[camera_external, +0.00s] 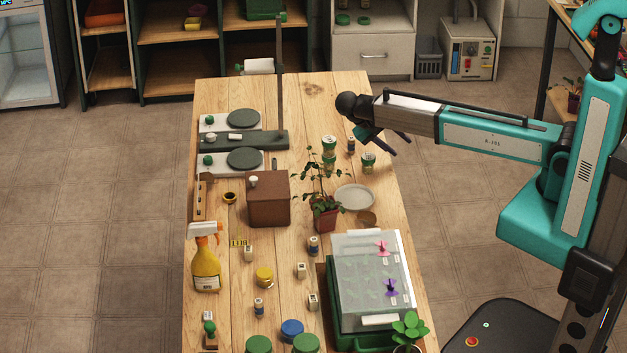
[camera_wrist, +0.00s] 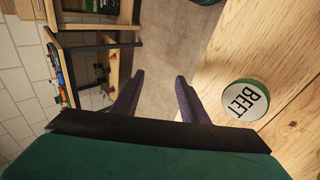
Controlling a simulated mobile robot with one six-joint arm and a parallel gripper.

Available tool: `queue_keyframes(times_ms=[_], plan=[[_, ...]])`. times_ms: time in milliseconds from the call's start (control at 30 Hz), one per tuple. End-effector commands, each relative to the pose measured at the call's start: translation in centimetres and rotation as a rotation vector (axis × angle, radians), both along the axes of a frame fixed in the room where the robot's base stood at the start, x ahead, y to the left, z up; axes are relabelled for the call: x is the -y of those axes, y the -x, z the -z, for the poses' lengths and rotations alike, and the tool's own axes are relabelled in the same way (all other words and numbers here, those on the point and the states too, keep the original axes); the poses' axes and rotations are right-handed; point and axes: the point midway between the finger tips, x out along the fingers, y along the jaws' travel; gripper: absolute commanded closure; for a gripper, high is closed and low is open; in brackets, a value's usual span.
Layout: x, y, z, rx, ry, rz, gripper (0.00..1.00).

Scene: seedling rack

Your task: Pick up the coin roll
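I cannot pick out the coin roll for certain. Several small upright cylinders with dark and pale bands stand on the wooden table (camera_external: 310,92): one (camera_external: 351,145) near the gripper, one (camera_external: 314,245) at mid-table and one (camera_external: 258,308) toward the front. Each is too small to identify. My gripper (camera_external: 386,143) is above the table's far right part, close to the first cylinder in the picture. In the wrist view its two dark fingers (camera_wrist: 160,77) are apart with only floor showing between them.
A round tin marked BEET (camera_wrist: 247,100) is right of the fingers in the wrist view. Green-labelled tins (camera_external: 368,162), a potted plant (camera_external: 325,215), a grey plate (camera_external: 354,197) and a brown box (camera_external: 268,200) stand nearby. A clear-lidded tray (camera_external: 350,325) fills the front right.

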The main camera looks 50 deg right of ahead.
Motion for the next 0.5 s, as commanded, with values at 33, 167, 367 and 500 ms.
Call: queue_keyframes(times_ms=[33, 167, 367, 500], plan=[[-1.6, -0.5, -1.4, 0.005, 0.011, -0.036, 0.60], [-5.1, -1.4, -3.5, 0.023, 0.034, -0.112, 0.60], [-11.8, -2.3, -5.4, 0.058, -0.003, -0.226, 0.60], [-16.6, -2.3, -5.6, 0.084, -0.083, -0.290, 0.60]])
